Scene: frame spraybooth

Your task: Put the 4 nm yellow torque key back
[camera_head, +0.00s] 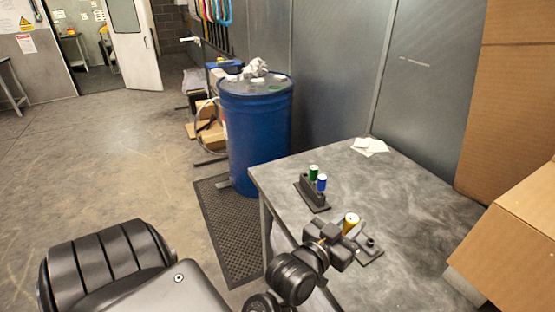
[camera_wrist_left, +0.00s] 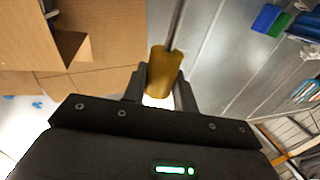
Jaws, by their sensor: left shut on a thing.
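I cannot tell whether the key touches this holder. My right gripper is not in view.
A second black holder (camera_head: 311,196) carries a green key (camera_head: 313,171) and a blue key (camera_head: 321,184). White papers (camera_head: 370,146) lie at the table's back. A cardboard box (camera_head: 520,235) stands at right. A blue barrel (camera_head: 255,135) is beyond the table's left edge.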

